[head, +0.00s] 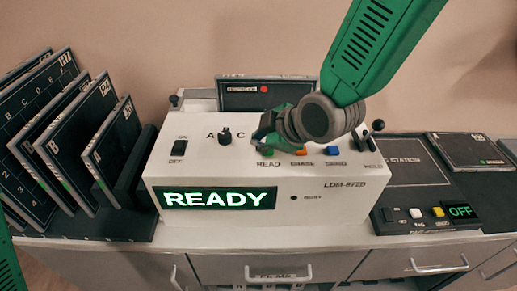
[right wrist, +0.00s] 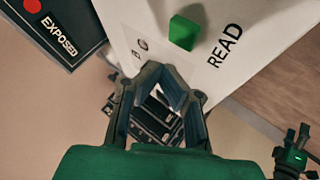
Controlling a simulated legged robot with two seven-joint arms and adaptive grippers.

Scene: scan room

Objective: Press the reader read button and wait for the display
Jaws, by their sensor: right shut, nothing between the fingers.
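The white reader (head: 330,207) stands on the cabinet top, and its front display (head: 218,198) shows READY in bright letters. The small BUSY lamp (head: 293,197) beside it looks dark. My right gripper (head: 268,130) is over the READ label, shut and empty. In the right wrist view its fingertips (right wrist: 174,82) appear close to the button but apart from it.
An orange button (head: 300,152) and a blue button (head: 332,150) sit right of READ, with a lever (head: 368,132) beyond. A knob (head: 225,136) is on the left. Dark cassettes (head: 110,150) stand in a rack at left. A station (head: 460,211) showing OFF is at right.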

